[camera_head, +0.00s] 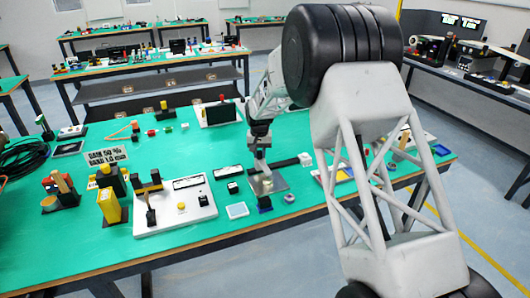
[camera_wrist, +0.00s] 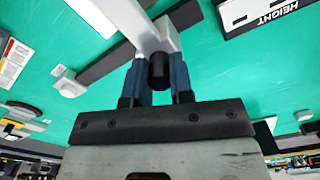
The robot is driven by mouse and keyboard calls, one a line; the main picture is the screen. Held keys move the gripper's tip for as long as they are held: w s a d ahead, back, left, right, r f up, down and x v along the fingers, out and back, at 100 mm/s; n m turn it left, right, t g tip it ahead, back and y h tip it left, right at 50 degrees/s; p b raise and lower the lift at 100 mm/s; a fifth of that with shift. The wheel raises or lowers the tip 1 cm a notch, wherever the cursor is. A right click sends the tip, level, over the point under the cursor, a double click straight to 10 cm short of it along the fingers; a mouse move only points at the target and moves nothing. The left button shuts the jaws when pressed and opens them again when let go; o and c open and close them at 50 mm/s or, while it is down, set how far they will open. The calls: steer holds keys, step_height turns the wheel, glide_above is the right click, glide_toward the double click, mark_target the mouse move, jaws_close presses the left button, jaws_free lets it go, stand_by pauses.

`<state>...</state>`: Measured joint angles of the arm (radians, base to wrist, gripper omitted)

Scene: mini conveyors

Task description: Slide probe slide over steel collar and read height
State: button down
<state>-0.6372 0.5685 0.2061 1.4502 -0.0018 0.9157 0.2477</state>
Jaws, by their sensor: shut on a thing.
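My gripper (camera_head: 258,155) is over the green bench, above a grey plate (camera_head: 278,184). In the wrist view its blue fingers (camera_wrist: 158,82) are shut on a black knob (camera_wrist: 158,66). The knob sits against a pale grey block and bar (camera_wrist: 150,28), which looks like the probe slide. A white panel lettered HEIGHT (camera_wrist: 268,14) is at the upper right of the wrist view; its reading cannot be made out. I cannot pick out the steel collar for certain; my gripper and arm cover part of that area.
A long dark bar (camera_head: 286,162) lies beside the plate. A white board (camera_head: 175,212) with a yellow button stands left, next to a yellow block (camera_head: 109,206). Bare green bench lies around (camera_head: 70,240).

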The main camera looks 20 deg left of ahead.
steer(key=shift+s+a, duration=0.2)
steer(key=shift+a, duration=0.05)
steer(key=c, duration=1.2)
jaws_free()
steer(key=shift+c, duration=0.2)
steer(key=shift+o, duration=1.2)
steer(key=shift+r, duration=3.9)
